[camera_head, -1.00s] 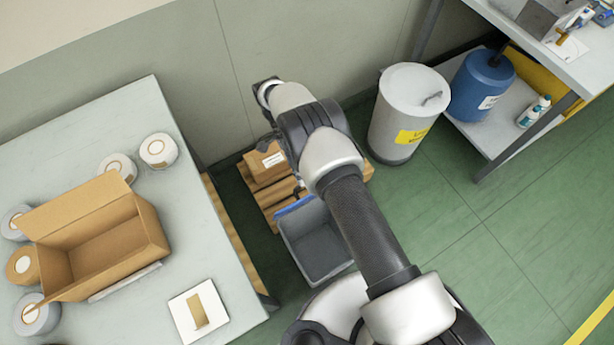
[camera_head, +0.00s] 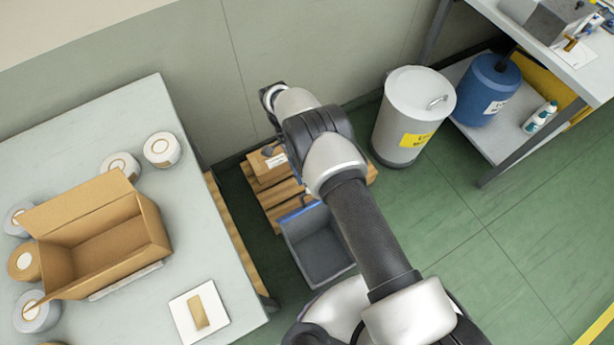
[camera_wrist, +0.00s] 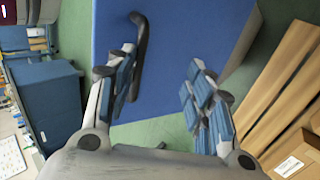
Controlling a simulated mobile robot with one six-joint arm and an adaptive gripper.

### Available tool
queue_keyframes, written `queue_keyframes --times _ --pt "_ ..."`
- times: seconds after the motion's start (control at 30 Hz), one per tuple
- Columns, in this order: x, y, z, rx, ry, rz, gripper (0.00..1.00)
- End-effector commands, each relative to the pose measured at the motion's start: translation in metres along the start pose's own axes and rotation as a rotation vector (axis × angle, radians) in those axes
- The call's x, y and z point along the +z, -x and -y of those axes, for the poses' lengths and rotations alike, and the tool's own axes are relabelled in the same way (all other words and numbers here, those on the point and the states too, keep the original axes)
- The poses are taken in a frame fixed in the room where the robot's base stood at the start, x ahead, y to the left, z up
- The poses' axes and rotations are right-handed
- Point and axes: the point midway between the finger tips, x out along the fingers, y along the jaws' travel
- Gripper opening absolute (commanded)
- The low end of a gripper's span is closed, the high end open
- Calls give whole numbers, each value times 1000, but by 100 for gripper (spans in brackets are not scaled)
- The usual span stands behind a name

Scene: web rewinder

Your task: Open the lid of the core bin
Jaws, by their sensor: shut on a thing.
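The core bin (camera_head: 322,262) is a grey open-topped bin on the floor beside the table, partly behind my arm. Its inside shows, and its blue lid (camera_head: 298,214) appears as a narrow strip along the back rim, tipped up. In the wrist view the blue lid (camera_wrist: 185,50) fills the upper middle, with a black bar handle (camera_wrist: 141,48) at its left.
Wooden pallet slats and a cardboard box (camera_head: 268,165) lie behind the bin. A grey drum (camera_head: 412,115) with a yellow label and a blue drum (camera_head: 487,90) stand right. The table (camera_head: 150,110) at left holds an open carton (camera_head: 105,245) and rolls. Green floor is clear at right.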

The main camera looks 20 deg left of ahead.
Motion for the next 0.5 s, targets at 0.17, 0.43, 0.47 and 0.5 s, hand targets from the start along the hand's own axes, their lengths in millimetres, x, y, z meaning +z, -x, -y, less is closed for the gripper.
queue_keyframes --times 0.17,0.43,0.47,0.5 --pt "2 6 -4 -11 -1 3 30" --pt "1 47 -41 -8 0 1 30" --pt "1 51 -44 -8 0 1 30" --pt "1 56 -49 -8 0 0 30"
